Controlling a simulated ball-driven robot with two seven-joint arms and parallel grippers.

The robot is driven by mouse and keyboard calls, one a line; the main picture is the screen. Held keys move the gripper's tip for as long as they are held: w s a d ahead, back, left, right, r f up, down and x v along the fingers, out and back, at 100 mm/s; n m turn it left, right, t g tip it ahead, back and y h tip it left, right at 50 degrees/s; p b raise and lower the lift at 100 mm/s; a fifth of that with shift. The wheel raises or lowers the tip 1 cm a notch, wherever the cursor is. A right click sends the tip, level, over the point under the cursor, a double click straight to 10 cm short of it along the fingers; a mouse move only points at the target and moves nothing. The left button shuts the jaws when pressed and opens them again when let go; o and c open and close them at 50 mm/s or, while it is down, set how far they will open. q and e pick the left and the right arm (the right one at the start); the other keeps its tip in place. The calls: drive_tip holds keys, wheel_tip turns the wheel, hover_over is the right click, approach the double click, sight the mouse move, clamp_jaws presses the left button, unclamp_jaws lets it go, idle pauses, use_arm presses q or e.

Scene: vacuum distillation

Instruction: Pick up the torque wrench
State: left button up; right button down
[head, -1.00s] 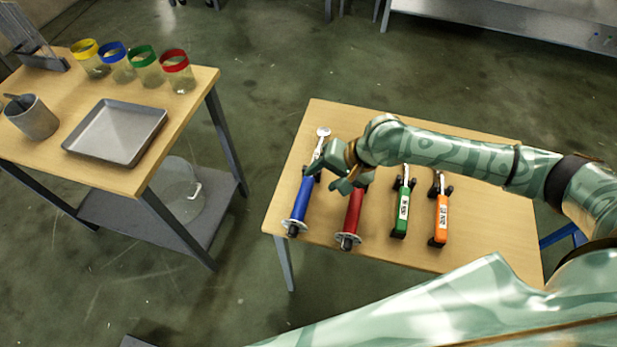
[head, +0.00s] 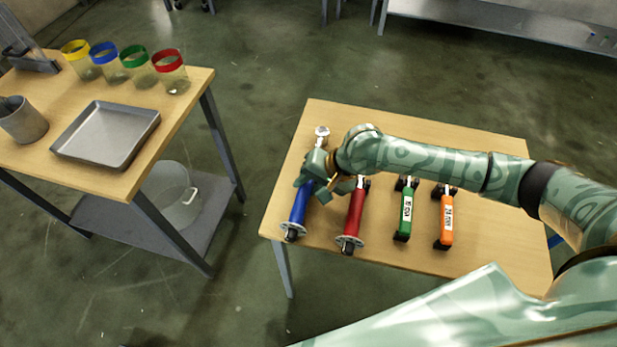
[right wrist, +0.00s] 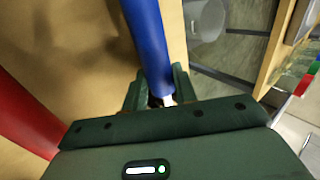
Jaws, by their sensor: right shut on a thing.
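A blue-handled wrench with a silver ratchet head (head: 297,213) lies along the left side of the right-hand table. This looks like the torque wrench; no label on it is readable. My right gripper (head: 317,183) is over its upper part, just below the silver head, and is shut on it. In the right wrist view, the blue handle (right wrist: 146,40) runs down between the jaws of the gripper (right wrist: 155,92), and a bit of bright metal shows at the grip. My left gripper is not in view.
A red-handled tool (head: 355,213) lies close to the right of the blue one, then a green tool (head: 404,212) and an orange tool (head: 446,220). On the left table (head: 180,112) are a metal tray (head: 107,137), a grey cup (head: 22,122) and several jars with coloured rims.

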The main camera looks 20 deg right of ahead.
drive_tip(key=shift+r, duration=0.1)
drive_tip(key=shift+w+r+p, duration=0.1)
drive_tip(key=shift+r+p, duration=0.25)
drive_tip(key=shift+r, duration=0.1)
wheel_tip(320, 180, up, 2)
drive_tip(key=shift+r+p, duration=0.25)
drive_tip(key=shift+p, duration=0.55)
use_arm(q)
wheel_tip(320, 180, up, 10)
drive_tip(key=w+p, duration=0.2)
drive_tip(key=p, duration=0.6)
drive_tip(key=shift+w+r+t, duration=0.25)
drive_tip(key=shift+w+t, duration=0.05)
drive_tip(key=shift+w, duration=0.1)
use_arm(e)
drive_tip(key=s+a+r, duration=0.6)
drive_tip(key=s+r, duration=0.3)
drive_tip(key=s, duration=0.3)
drive_tip(key=shift+s+a+r, duration=0.15)
drive_tip(key=shift+s+r, duration=0.1)
drive_tip(key=shift+s, duration=0.1)
